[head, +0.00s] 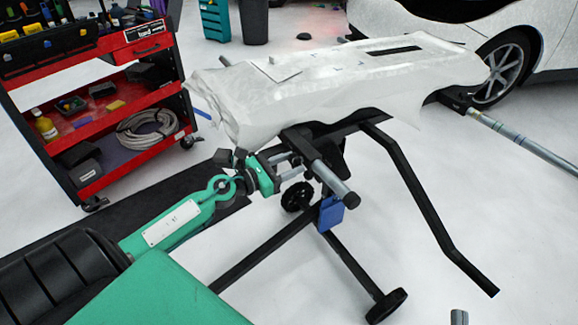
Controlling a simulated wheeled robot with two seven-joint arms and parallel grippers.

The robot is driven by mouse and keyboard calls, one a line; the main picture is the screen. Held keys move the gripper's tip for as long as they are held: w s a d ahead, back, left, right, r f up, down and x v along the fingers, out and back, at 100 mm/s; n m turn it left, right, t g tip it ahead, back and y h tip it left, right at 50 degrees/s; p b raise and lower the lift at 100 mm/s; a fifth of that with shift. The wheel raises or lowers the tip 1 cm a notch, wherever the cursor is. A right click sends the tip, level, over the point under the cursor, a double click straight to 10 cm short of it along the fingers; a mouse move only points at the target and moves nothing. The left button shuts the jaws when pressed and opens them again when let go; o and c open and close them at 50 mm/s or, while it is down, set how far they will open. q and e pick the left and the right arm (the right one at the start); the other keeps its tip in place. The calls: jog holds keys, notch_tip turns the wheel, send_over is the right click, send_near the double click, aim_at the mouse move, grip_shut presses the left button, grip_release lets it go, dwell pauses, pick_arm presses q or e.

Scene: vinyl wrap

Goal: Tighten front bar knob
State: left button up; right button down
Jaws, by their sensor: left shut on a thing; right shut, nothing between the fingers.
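A black stand (350,262) carries a bumper-like part covered in pale wrap (330,85). My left gripper (297,165) reaches in from the left, beside the front bar and under the part's near edge. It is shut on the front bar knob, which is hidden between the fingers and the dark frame. Only a small grey tip of my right gripper (458,317) shows at the bottom edge, shut and away from the stand.
A blue piece (331,213) hangs on the stand below the bar. A red tool cart (100,125) with bottles and a coiled hose stands at the left. A white car (553,45) and a long grey tube (530,145) are at the right.

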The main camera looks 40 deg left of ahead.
pick_arm(q)
jog(key=shift+f, duration=0.1)
pick_arm(e)
jog(key=shift+r, duration=0.1)
pick_arm(q)
jog(key=o, duration=1)
jog(key=shift+s+a, duration=0.2)
jog(key=shift+s, duration=0.3)
jog(key=shift+b+v, duration=0.65)
jog(key=shift+v, duration=5.75)
pick_arm(e)
jog(key=shift+d+r+t, duration=0.3)
jog(key=shift+r+t, duration=0.35)
jog(key=shift+r, duration=0.3)
jog(key=shift+d+r+t, duration=0.3)
jog(key=shift+r+t, duration=0.4)
jog(key=shift+r, duration=0.25)
jog(key=shift+d+r+t, duration=0.3)
jog(key=shift+r+t, duration=0.35)
jog(key=shift+r, duration=0.3)
